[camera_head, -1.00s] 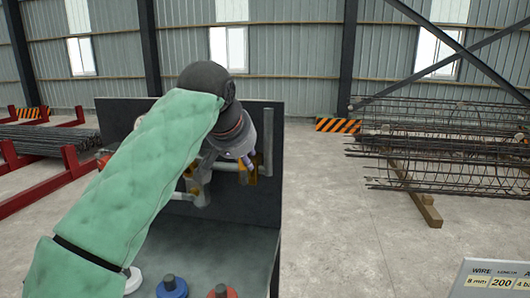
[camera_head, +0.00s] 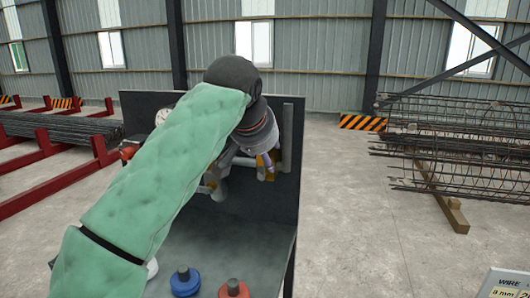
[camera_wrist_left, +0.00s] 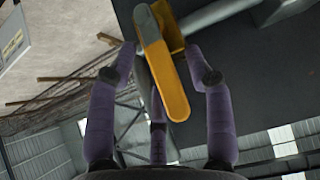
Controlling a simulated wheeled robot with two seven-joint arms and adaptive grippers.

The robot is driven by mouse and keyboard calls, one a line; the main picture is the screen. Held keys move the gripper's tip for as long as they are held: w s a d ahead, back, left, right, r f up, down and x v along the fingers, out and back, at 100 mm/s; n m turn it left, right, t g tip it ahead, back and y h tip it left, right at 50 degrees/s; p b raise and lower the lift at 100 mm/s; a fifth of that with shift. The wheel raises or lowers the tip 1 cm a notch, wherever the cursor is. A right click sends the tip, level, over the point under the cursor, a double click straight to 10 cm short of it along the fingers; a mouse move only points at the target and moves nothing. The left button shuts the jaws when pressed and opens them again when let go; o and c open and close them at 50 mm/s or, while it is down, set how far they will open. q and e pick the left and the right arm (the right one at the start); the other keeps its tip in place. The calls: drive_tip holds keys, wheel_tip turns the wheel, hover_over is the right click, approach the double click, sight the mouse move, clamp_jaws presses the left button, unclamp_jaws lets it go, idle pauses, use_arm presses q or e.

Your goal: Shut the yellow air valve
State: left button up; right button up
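The yellow air valve handle (camera_wrist_left: 170,75) is a flat yellow lever on a grey pipe (camera_wrist_left: 215,15), large in the left wrist view. In the head view a little of the yellow valve (camera_head: 269,174) shows on the dark panel, below my left gripper (camera_head: 264,161). In the wrist view the purple fingers of my left gripper (camera_wrist_left: 160,55) are spread, one on each side of the lever, with a third behind it. I cannot tell whether any finger touches it. My left forearm and wrist hide much of the panel. My right gripper is not in view.
The dark upright panel (camera_head: 285,205) stands behind a grey bench top (camera_head: 235,250). A blue knob (camera_head: 185,282) and a red knob (camera_head: 233,289) are at its front. A gauge (camera_head: 163,115) shows at the panel's left. A rebar cage (camera_head: 460,155) lies right, past open floor.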

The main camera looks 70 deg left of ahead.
use_arm(q)
drive_tip(key=shift+s+d+r, duration=0.1)
drive_tip(key=v, duration=0.6)
drive_tip(key=shift+d+r, duration=0.3)
idle(0.8)
drive_tip(key=shift+s+r, duration=0.1)
drive_tip(key=shift+s, duration=0.15)
idle(0.4)
